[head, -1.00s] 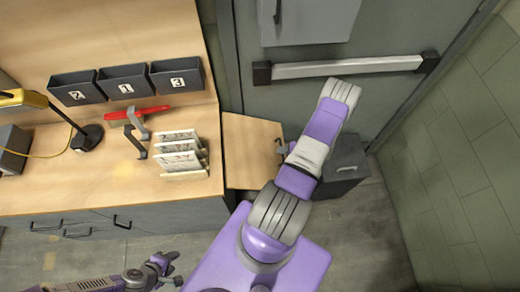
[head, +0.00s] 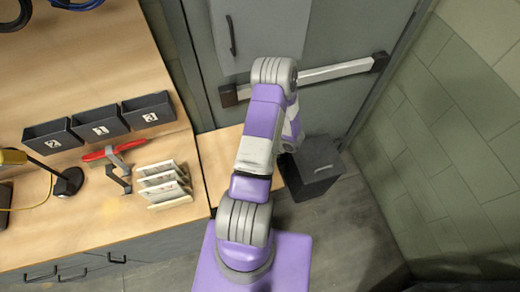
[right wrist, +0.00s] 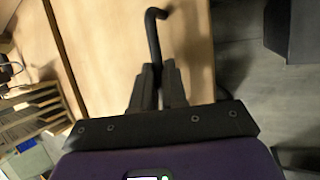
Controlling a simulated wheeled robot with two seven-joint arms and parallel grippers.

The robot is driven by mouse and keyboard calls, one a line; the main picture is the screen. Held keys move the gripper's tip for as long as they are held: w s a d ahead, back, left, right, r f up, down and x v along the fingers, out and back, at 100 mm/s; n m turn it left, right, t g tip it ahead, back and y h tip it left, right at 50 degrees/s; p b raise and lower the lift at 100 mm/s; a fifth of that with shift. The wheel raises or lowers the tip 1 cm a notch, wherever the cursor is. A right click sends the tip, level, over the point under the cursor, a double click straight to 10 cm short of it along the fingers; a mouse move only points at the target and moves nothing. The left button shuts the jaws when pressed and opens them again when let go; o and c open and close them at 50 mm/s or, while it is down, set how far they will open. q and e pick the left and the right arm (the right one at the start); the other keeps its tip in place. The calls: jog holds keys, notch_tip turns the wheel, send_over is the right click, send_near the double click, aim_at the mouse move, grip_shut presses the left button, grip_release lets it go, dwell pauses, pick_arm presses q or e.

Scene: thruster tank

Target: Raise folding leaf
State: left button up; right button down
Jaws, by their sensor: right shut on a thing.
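The folding leaf (head: 223,158) is a light wooden panel at the right end of the workbench (head: 100,220). In the head view it looks close to level with the bench top, but I cannot tell exactly. My arm covers part of it. In the right wrist view the leaf (right wrist: 115,60) lies under my right gripper (right wrist: 160,72), beside a dark seam. That gripper is shut on a black bent handle (right wrist: 154,25), whose hooked end sticks out past the fingertips. The head view hides this grip behind my arm. My left gripper is out of view.
A dark box (head: 318,165) stands on the floor right of the leaf. A grey door with a push bar (head: 335,72) is behind, and a tiled wall (head: 460,130) is at the right. The bench holds numbered bins (head: 100,122) and a card rack (head: 163,185).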

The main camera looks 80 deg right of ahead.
jog(key=shift+w+d+r, duration=0.1)
jog(key=shift+w+r, duration=0.15)
jog(key=shift+w, duration=0.1)
jog(key=c, duration=1.6)
grip_release()
jog(key=o, duration=0.4)
jog(key=shift+a, duration=0.2)
jog(key=shift+s+d, duration=0.1)
jog(key=v, duration=0.7)
jog(key=shift+s+r, duration=0.1)
jog(key=shift+r, duration=0.1)
jog(key=shift+s, duration=0.1)
